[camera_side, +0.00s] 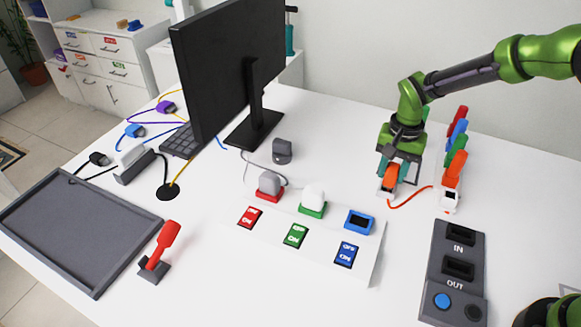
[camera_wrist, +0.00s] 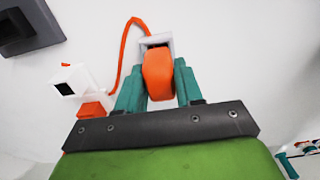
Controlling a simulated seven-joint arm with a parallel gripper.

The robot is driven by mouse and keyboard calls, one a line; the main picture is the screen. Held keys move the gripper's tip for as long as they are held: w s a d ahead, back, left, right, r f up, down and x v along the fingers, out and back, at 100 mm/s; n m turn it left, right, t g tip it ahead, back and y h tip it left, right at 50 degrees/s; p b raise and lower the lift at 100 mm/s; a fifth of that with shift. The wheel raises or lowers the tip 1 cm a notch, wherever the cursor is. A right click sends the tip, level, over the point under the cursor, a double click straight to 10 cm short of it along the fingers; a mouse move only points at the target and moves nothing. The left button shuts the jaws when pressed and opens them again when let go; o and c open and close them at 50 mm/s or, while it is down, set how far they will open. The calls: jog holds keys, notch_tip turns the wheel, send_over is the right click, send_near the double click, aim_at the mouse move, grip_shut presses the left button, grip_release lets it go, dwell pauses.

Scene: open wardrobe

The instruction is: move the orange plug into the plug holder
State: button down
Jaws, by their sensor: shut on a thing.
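My gripper (camera_side: 389,184) is shut on the orange plug (camera_side: 391,176), low over the white table. In the wrist view the orange plug (camera_wrist: 158,74) sits between the two teal fingers of my gripper (camera_wrist: 160,92), with its pale dark-faced end pointing away. An orange cable (camera_side: 412,196) runs from the plug toward a white piece (camera_side: 450,202) with a dark opening, at the near end of a row of coloured uprights (camera_side: 455,150). I cannot tell for sure which thing is the plug holder. I cannot tell whether the plug touches the table.
A dark IN/OUT panel (camera_side: 456,272) lies at the right front. A white strip (camera_side: 325,250) with red, green and blue sockets and switches lies in the middle. A monitor (camera_side: 228,62), a grey tray (camera_side: 75,228) and a red lever (camera_side: 163,245) are farther left.

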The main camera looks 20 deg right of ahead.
aim_at(398, 170)
jog(key=shift+f, duration=0.8)
jog(key=c, duration=0.7)
grip_release()
jog(key=shift+o, duration=0.2)
jog(key=shift+r, duration=0.1)
notch_tip(398, 170, up, 17)
jog(key=s+d+r+n+t, duration=0.1)
jog(key=s+t, duration=0.1)
jog(key=s, duration=0.5)
jog(key=s+d+r+n+t+y, duration=0.1)
jog(key=s+d+r+n+t, duration=0.1)
jog(key=s, duration=0.4)
jog(key=s+d+r+n+t+y, duration=0.1)
jog(key=s+n+t, duration=0.1)
jog(key=s, duration=0.5)
jog(key=shift+s+d+r+t, duration=0.3)
jog(key=shift+d+t, duration=0.1)
jog(key=shift+t, duration=0.2)
